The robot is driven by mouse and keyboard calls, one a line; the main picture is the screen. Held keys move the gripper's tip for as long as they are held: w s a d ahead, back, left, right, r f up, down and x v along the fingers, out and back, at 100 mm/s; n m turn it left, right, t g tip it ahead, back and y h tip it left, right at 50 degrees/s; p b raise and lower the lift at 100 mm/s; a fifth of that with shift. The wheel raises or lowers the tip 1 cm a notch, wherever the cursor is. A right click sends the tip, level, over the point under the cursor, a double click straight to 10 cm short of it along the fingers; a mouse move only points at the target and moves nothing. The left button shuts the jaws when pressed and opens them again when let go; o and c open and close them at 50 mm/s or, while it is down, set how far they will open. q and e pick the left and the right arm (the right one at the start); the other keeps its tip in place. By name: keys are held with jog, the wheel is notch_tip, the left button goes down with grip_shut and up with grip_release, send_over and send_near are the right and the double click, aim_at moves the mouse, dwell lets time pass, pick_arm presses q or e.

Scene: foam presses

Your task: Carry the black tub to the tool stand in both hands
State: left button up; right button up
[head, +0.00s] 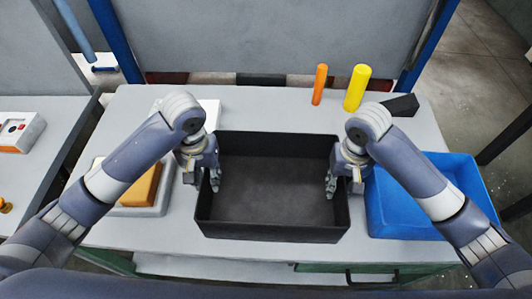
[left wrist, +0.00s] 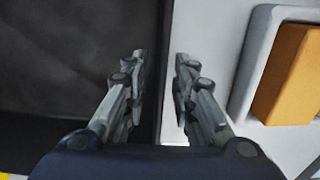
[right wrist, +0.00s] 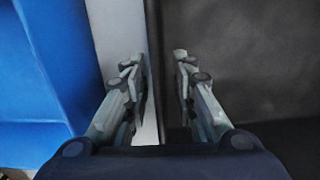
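The black tub (head: 270,225) is a wide, open, empty box standing level on the grey table. My left gripper (head: 212,180) is at its left wall, with one finger inside and one outside; the left wrist view shows the wall between the fingertips (left wrist: 160,80). My right gripper (head: 334,182) straddles the right wall in the same way, and the right wrist view shows gaps beside that wall between the fingertips (right wrist: 160,80). Both grippers look open, partly narrowed, around the walls. I cannot pick out the tool stand for certain.
A blue bin (head: 467,175) stands right of the tub. A white tray with an orange block (head: 142,186) lies left. Orange (head: 320,85) and yellow (head: 357,88) cylinders and a black block (head: 402,105) are at the back right. A grey panel (head: 270,35) rises behind the table.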

pick_arm(q)
notch_tip(320, 180, up, 10)
jog(key=shift+w+f, duration=0.1)
jog(key=shift+f, duration=0.05)
jog(key=shift+r, duration=0.7)
pick_arm(e)
jog(key=shift+r, duration=0.1)
notch_tip(320, 180, up, 10)
jog(key=shift+w+r, duration=0.1)
jog(key=shift+r, duration=0.85)
